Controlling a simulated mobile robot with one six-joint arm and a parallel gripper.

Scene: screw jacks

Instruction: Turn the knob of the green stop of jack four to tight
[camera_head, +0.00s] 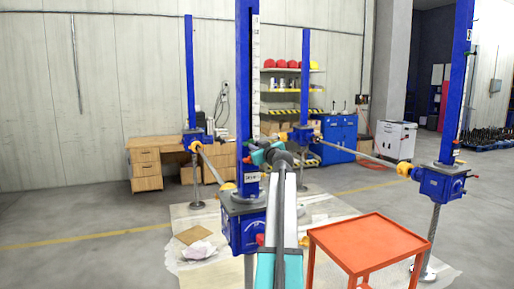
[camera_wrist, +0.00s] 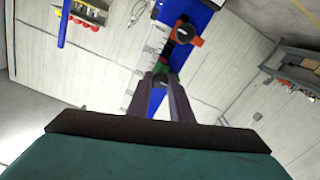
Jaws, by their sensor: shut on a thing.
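The nearest jack has a tall blue column (camera_head: 244,90) with a white scale strip and a blue gearbox (camera_head: 243,234) below. In the wrist view, the small green stop (camera_wrist: 161,68) sits on this blue column, beside the scale. Its dark knob (camera_wrist: 160,80) lies between the tips of my gripper (camera_wrist: 164,86), which is shut on it. The fingers partly cover the knob, and I cannot tell how tight it is.
An orange-red stop (camera_wrist: 186,38) with a dark knob is on the same column, close to the green one. An orange cart (camera_head: 368,240) stands right of my arm. Another jack gearbox (camera_head: 442,183) is at the right. Yellow-ended shafts (camera_head: 365,158) link the jacks.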

